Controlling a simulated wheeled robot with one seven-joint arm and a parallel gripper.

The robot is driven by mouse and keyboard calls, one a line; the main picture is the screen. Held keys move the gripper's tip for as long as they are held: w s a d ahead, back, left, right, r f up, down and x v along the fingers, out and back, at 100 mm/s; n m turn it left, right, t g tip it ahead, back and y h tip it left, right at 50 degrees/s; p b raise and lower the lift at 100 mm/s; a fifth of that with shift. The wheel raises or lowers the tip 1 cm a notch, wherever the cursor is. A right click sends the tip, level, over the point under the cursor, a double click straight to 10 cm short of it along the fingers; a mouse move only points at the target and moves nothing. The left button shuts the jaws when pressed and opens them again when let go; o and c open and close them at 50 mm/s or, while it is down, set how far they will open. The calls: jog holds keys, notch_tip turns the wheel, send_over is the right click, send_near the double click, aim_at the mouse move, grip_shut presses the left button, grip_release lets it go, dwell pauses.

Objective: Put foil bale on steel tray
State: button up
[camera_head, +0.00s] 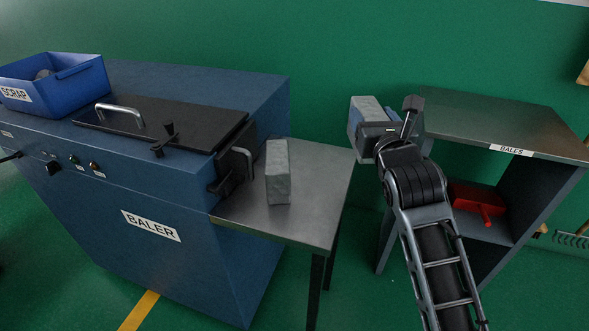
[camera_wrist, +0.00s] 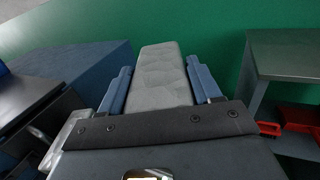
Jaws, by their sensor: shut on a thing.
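My gripper (camera_wrist: 158,68) is shut on a grey, crinkled foil bale (camera_wrist: 163,90), with one blue finger on each side of it. In the head view the held bale (camera_head: 368,106) is up in the air, between the baler's side table and the steel surface labelled BALES (camera_head: 480,118). That flat steel top is at the right, and nothing lies on its visible part. The bale is left of it and apart from it. A second foil bale (camera_head: 277,172) stands on the side table. My arm hides part of the gripper in the head view.
The blue baler (camera_head: 190,225) with a black lid (camera_head: 165,122) is at the left, with a blue SCRAP bin (camera_head: 60,85) on top. The metal side table (camera_head: 310,220) adjoins it.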

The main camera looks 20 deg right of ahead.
jog(key=shift+a+f+b, duration=1.3)
jog(key=shift+a+f, duration=1.4)
jog(key=shift+a, duration=0.2)
jog(key=shift+a+f+b, duration=1.3)
jog(key=shift+a+f, duration=1.4)
jog(key=shift+a, duration=0.2)
jog(key=shift+f, duration=0.15)
jog(key=o, duration=1)
jog(key=shift+s, duration=0.2)
jog(key=v, duration=1.1)
jog(key=shift+s, duration=0.35)
